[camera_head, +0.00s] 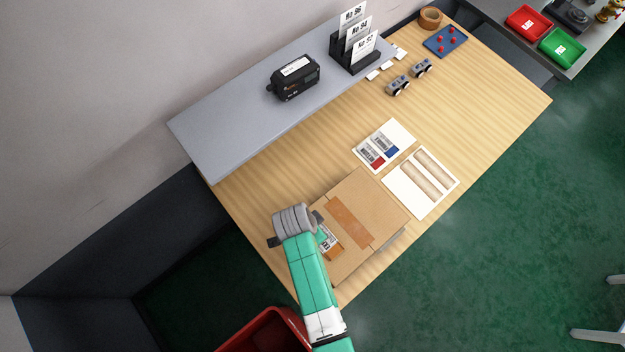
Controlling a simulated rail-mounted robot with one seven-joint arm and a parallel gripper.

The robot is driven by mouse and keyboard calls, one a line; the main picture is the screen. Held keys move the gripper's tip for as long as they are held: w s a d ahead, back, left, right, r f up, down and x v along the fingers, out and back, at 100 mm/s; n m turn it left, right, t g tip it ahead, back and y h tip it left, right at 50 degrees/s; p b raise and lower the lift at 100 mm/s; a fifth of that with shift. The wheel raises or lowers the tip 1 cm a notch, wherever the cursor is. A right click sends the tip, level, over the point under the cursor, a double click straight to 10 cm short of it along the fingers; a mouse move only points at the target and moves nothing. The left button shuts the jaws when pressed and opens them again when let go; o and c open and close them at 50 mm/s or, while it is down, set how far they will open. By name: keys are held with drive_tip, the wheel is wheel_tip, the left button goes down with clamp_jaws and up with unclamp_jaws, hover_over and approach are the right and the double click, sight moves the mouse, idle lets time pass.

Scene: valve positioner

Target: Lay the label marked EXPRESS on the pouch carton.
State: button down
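A brown cardboard carton (372,203) with a darker tape strip lies on the wooden table. I take it for the pouch carton. A label with print and an orange band (334,253) shows at the carton's left side, beside my arm. My arm partly covers it, and I cannot tell whether it rests on the carton or is held. A white sheet (396,130) behind the carton bears labels with barcodes and red and blue bands. The word EXPRESS is not readable anywhere. My gripper (296,229) is over the carton's left edge, seen from above; its fingertips are hidden.
A white sheet with two brown strips (438,188) lies right of the carton. A grey shelf (225,143) holds a black device (294,79) and a card rack (355,56). A red bin (270,330) stands below.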

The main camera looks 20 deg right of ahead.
drive_tip(key=shift+f, duration=0.2)
drive_tip(key=c, duration=2.2)
unclamp_jaws()
drive_tip(key=c, duration=1.6)
unclamp_jaws()
drive_tip(key=shift+r, duration=0.1)
drive_tip(key=v, duration=0.7)
drive_tip(key=shift+a+r, duration=0.1)
drive_tip(key=shift+r, duration=0.2)
